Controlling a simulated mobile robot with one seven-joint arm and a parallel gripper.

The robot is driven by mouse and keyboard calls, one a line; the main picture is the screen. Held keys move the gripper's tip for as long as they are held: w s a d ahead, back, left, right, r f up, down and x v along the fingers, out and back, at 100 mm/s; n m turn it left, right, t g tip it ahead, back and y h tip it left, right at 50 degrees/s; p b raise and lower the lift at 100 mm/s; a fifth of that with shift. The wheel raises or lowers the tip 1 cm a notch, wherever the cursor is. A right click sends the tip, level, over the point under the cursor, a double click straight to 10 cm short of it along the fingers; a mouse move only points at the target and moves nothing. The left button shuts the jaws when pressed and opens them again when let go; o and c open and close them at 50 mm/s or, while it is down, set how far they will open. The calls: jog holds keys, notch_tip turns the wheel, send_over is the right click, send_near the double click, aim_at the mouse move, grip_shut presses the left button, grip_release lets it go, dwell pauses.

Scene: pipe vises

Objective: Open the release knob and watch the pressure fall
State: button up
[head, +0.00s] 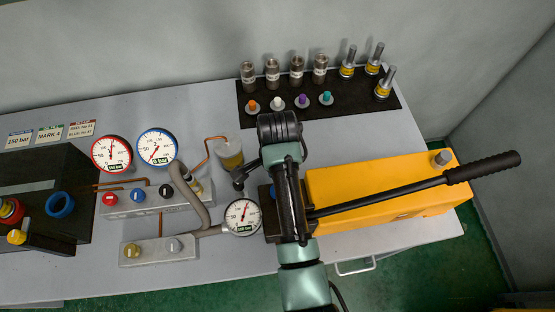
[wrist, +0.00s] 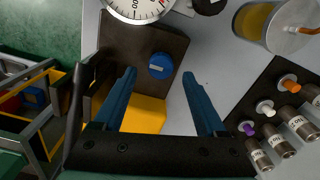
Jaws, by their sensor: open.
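A round blue knob (wrist: 162,66) with a pale bar mark sits on a dark block (wrist: 125,55) at the end of the yellow hand pump (head: 380,190). In the wrist view my gripper (wrist: 158,76) is open, with the blue knob between and just beyond its fingertips; it holds nothing. In the head view my arm hides most of the knob's block and my fingers. The pressure gauge (head: 242,217) beside the block has a white dial, and its needle points up and slightly right. The wrist view cuts off most of this gauge (wrist: 138,8).
The pump's long black lever (head: 485,167) reaches right. A cup of yellow liquid (head: 230,155) stands behind the gauge. A dark mat (head: 390,104) with several fittings lies at the back. Two gauges, red-rimmed (head: 111,154) and blue-rimmed (head: 157,147), stand left.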

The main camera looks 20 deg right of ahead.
jog(key=shift+f, duration=1.55)
grip_shut()
